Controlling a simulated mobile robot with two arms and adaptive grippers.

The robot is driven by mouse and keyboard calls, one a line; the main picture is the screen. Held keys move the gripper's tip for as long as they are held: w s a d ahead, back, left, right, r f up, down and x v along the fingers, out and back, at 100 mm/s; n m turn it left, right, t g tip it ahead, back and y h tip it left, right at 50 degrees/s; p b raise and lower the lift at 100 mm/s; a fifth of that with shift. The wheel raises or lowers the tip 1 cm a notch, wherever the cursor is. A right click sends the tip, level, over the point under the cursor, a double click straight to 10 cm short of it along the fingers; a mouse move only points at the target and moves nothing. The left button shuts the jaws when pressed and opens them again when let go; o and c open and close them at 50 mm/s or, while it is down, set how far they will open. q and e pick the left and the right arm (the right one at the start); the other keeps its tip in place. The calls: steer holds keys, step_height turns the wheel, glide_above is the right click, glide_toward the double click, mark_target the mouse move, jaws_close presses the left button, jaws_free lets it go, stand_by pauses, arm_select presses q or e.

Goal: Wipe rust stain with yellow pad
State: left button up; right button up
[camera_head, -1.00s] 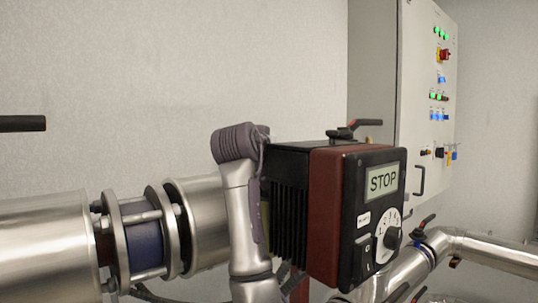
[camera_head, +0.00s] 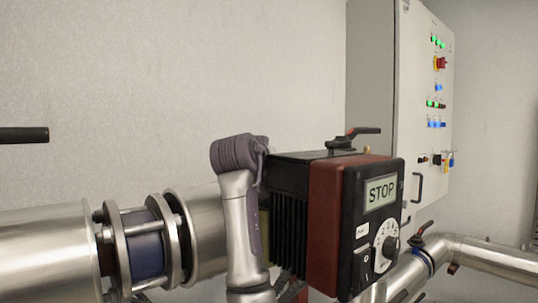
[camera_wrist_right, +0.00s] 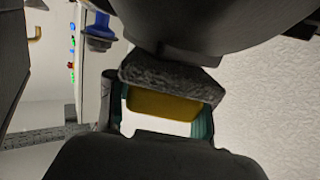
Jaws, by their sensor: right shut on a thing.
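In the right wrist view, the yellow pad (camera_wrist_right: 160,104) has a yellow body and a dark grey, rough-textured side along its upper edge. My right gripper (camera_wrist_right: 160,112) is shut on it, with a teal finger pad at each end. The rough side faces a large dark rounded body just above it; I cannot tell whether they touch. In the head view, my arm stands upright in front of the pipe and hides the right gripper. No rust stain can be made out in either view. My left gripper is not in view.
A pump control box with a STOP display (camera_head: 381,190) stands close to the right of my arm. A thick steel pipe with bolted flanges (camera_head: 145,250) runs left. A control cabinet (camera_head: 415,100) is behind at right. A black bar (camera_head: 22,135) juts in from the left.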

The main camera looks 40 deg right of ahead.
steer(key=shift+d, duration=0.2)
steer(key=shift+w+d+r+p, duration=0.1)
steer(key=shift+w+d+p, duration=0.2)
steer(key=shift+w+p, duration=0.2)
steer(key=shift+w+d+p, duration=0.15)
steer(key=shift+w+p, duration=0.65)
steer(key=shift+w, duration=0.4)
steer(key=shift+w+a+f, duration=0.2)
steer(key=shift+w+a, duration=0.2)
steer(key=shift+w, duration=0.4)
steer(key=shift+r, duration=0.15)
steer(key=shift+r, duration=2.9)
